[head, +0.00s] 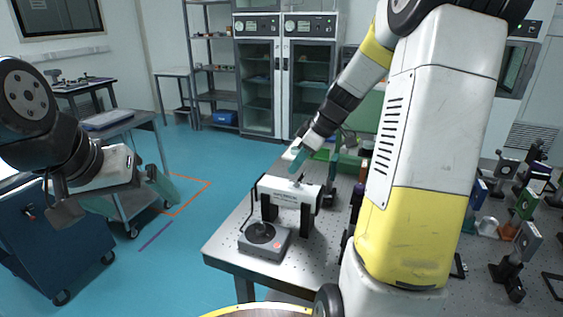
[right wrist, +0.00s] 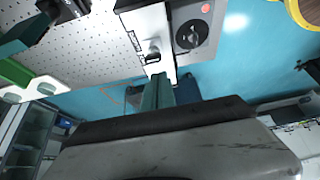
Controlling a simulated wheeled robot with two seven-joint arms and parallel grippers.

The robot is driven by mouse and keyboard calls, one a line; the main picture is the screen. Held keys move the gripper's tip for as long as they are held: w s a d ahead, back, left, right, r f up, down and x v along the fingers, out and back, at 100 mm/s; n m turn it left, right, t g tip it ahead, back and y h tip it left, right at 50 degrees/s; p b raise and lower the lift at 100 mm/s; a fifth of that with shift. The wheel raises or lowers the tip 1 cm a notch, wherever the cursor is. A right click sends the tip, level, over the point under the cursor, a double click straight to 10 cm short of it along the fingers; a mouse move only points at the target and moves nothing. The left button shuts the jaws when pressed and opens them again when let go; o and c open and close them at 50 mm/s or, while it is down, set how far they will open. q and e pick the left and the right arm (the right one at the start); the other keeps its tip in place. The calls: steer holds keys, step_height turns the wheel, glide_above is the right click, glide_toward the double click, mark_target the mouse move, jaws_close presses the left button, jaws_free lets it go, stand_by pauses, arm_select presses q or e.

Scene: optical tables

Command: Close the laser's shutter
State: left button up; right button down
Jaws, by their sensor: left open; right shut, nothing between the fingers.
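The laser (head: 283,194) is a white box with dark lettering, held on black posts at the near left of the optical table. A small dark lever, seemingly its shutter (right wrist: 152,56), stands on its top face in the right wrist view. My right gripper (head: 296,158) is shut and empty just above and behind the laser's top. In the right wrist view its green fingertips (right wrist: 158,84) are close to the lever; I cannot tell if they touch. The shutter's exact position is unclear. My left gripper (head: 128,200) is open and empty over the floor at left.
A grey box with a black dial and red button (head: 265,240) sits in front of the laser, near the edge of the perforated table (head: 228,247). Several optical mounts (head: 510,262) stand to the right. A blue cabinet (head: 50,245) stands at left, with open floor between.

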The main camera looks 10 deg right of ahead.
steer(key=shift+r, duration=0.8)
step_height(320, 180, up, 2)
steer(key=w+a, duration=0.2)
steer(key=a, duration=0.1)
steer(key=s+d+r, duration=0.4)
steer(key=d+r, duration=0.2)
steer(key=shift+s+d+r, duration=0.15)
steer(key=shift+d+r, duration=0.1)
